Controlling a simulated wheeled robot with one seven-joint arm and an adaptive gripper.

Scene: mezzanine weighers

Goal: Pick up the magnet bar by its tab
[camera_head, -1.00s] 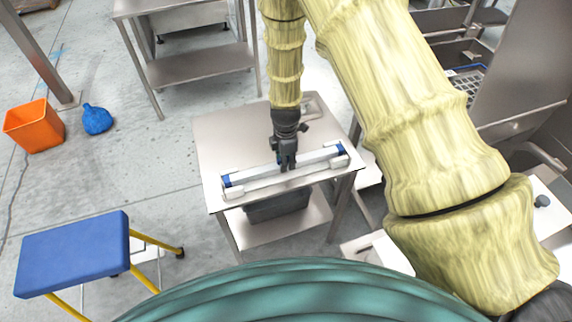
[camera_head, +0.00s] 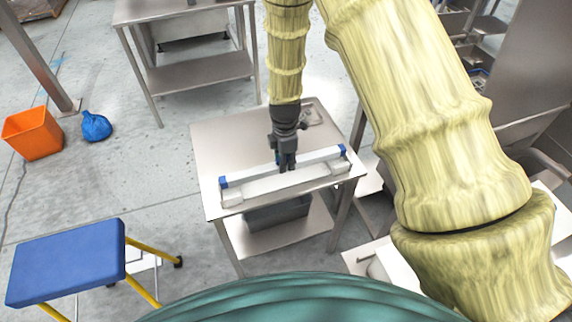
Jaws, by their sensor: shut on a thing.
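The magnet bar (camera_head: 254,173) is a long pale bar with blue end pieces, lying slantwise across the picture over a steel table (camera_head: 222,143). My gripper (camera_head: 287,168) points down at the bar's middle and is shut on it. The tab is hidden between the dark fingers. The bar appears raised slightly above a white rest with end blocks (camera_head: 232,197); the exact gap is hard to tell.
A dark bin (camera_head: 275,215) sits on the table's lower shelf. A blue-topped stool (camera_head: 68,262) stands at the lower left. Another steel table (camera_head: 200,70) stands behind.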

